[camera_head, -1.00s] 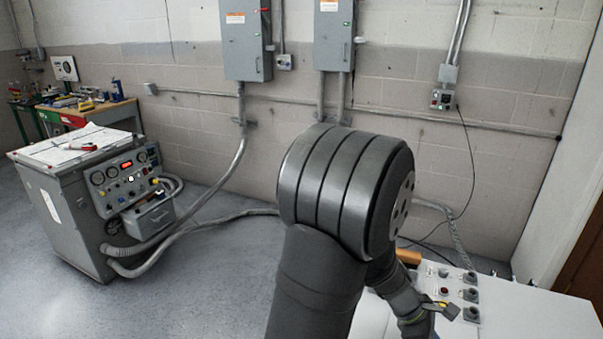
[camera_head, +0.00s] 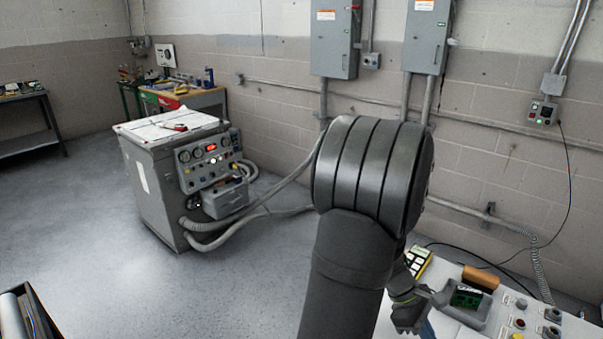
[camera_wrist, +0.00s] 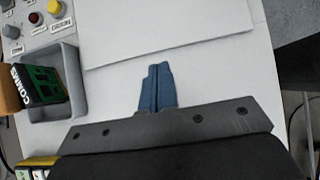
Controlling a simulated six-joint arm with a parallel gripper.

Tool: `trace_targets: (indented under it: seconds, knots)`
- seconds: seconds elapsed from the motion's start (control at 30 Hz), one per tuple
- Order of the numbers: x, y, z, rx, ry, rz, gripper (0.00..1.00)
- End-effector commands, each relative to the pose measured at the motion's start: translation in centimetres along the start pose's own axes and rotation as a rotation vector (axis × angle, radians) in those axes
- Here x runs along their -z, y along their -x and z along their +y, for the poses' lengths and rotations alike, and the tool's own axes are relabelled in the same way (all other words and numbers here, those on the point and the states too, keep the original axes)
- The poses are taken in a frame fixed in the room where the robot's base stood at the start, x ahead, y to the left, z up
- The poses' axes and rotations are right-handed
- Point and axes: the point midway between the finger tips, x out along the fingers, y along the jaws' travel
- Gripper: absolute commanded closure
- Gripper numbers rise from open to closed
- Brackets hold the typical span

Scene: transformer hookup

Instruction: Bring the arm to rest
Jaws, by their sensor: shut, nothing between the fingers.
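My gripper (camera_head: 426,328) is low at the bottom of the head view, over the white bench (camera_head: 452,325) and left of a grey tray. My own dark arm covers much of the middle of that view. In the wrist view the two blue fingers of my gripper (camera_wrist: 157,86) are together with nothing between them. They are above bare white bench top, to the right of the tray and apart from it.
The grey tray (camera_wrist: 68,108) holds a green circuit board (camera_wrist: 38,82) marked COMMS. A button panel (camera_wrist: 33,20) lies beyond it. A raised pale panel (camera_wrist: 165,30) lies ahead. A grey test cabinet (camera_head: 165,200) stands on the floor at left, with open floor around it.

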Motion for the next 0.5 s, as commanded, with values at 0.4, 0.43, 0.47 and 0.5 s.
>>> trace_targets:
  seconds: [0.4,0.43,0.47,0.5]
  knots:
    - [0.8,7.7,0.1,-0.004,-0.001,0.001,1.0]
    - [0.8,8.1,0.1,-0.003,-0.001,0.001,1.0]
    - [0.8,8.5,0.1,-0.004,0.0,0.001,1.0]
    - [0.8,8.9,0.0,-0.003,0.0,0.001,1.0]
